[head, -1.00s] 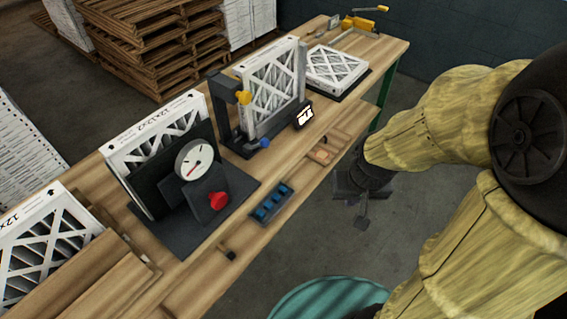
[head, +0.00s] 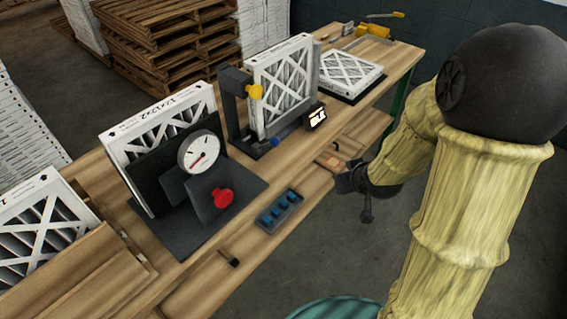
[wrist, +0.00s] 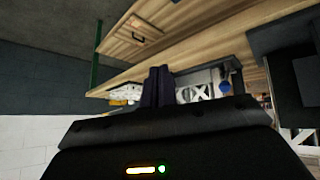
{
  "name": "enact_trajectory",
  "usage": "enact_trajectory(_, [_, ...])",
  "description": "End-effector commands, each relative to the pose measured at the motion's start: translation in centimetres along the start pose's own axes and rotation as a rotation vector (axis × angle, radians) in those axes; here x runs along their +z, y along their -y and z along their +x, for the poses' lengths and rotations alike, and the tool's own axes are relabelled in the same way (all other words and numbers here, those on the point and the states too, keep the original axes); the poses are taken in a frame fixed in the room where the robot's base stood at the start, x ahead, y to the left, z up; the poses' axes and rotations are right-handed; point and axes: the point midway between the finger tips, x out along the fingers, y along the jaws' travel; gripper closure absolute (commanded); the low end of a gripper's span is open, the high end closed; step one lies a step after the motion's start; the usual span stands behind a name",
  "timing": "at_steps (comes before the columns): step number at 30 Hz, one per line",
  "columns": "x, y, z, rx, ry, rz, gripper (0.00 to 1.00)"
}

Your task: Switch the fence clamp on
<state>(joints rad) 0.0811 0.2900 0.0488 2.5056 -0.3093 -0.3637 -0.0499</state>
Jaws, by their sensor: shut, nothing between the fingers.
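My gripper (head: 352,182) hangs past the bench's right front edge, clear of everything on it. In the wrist view its dark fingers (wrist: 160,86) are together and empty. No part is plainly labelled as the fence clamp. A yellow-handled device (head: 374,30) with a metal rail stands at the bench's far end; a yellow patch also shows in the wrist view (wrist: 118,102). Nearer, a dark upright frame carries a yellow knob (head: 255,91) and a blue knob (head: 275,141) beside an upright white filter (head: 283,85). The blue knob also shows in the wrist view (wrist: 225,87).
A gauge stand (head: 200,152) with a red knob (head: 223,197), a small lit display (head: 317,117) and a tray of blue pieces (head: 280,212) are on the bench. A flat filter (head: 350,70) lies farther back. Pallets (head: 165,45) stand behind. Floor right of the bench is open.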

Motion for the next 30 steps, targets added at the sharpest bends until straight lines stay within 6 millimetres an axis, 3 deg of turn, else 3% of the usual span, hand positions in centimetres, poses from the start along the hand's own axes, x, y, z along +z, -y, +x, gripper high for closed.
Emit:
enact_trajectory(1, [0.5,0.5,2.6,-0.022,-0.056,-0.029,1.00])
enact_trajectory(3, [-0.1,1.1,4.7,-0.055,-0.149,-0.068,1.00])
enact_trajectory(12, [-1.1,5.7,11.0,-0.251,-0.566,-0.155,1.00])
enact_trajectory(20, [0.1,8.5,12.6,-0.435,-0.950,-0.083,1.00])
enact_trajectory(24, [1.1,8.5,12.1,-0.504,-1.130,-0.004,1.00])
enact_trajectory(30, [1.6,8.1,11.2,-0.540,-1.241,0.053,1.00])
